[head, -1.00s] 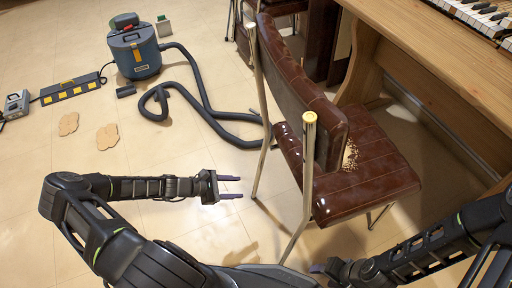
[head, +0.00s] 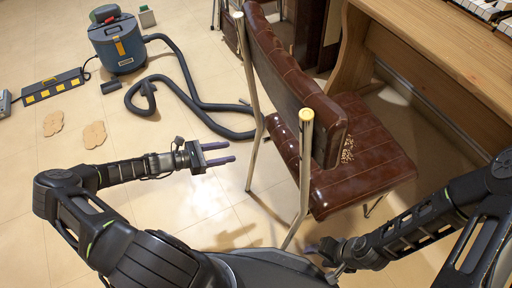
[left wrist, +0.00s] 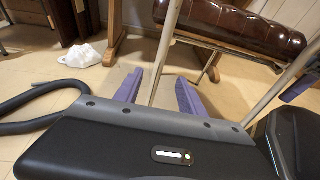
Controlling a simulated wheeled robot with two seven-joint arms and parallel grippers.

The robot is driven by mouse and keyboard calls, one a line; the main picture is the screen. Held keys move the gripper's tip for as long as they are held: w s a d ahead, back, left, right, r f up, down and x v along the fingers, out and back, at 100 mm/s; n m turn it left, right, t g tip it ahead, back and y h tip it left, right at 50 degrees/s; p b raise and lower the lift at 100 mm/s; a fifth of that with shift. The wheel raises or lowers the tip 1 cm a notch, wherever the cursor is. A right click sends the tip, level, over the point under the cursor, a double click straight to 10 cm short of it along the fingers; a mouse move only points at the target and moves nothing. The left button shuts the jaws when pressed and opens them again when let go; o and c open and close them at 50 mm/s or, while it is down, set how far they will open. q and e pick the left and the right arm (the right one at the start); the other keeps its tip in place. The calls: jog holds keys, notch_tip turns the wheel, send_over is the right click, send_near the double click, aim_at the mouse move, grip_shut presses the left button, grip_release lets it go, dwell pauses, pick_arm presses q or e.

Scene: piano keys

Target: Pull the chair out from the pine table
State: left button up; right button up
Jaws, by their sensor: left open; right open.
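The brown padded chair (head: 362,150) with metal legs stands at the pine table (head: 420,45), its seat edge close to the table. Its backrest (head: 290,85) faces my side. My left gripper (head: 234,153) is open and empty, its two purple fingers pointing at a rear chair leg, apart from it. In the left wrist view the open fingers (left wrist: 158,92) lie on either side of a chair leg (left wrist: 163,55) in the picture; the depth gap is unclear. My right gripper (head: 318,250) is open near the foot of the nearer rear leg; whether it touches is unclear.
A blue vacuum cleaner (head: 117,45) and its dark hose (head: 195,95) lie on the floor behind the left gripper. Piano keys (head: 485,8) show at top right. Crumbs (head: 347,150) lie on the seat. A white crumpled thing (left wrist: 82,56) lies on the floor.

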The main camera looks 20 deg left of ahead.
aim_at(255, 147)
pick_arm(q)
jog(key=b+x, duration=0.3)
jog(key=x, duration=0.7)
jog(key=shift+d+f, duration=0.15)
jog(key=shift+w+d, duration=0.55)
jog(key=shift+c, duration=0.5)
grip_shut()
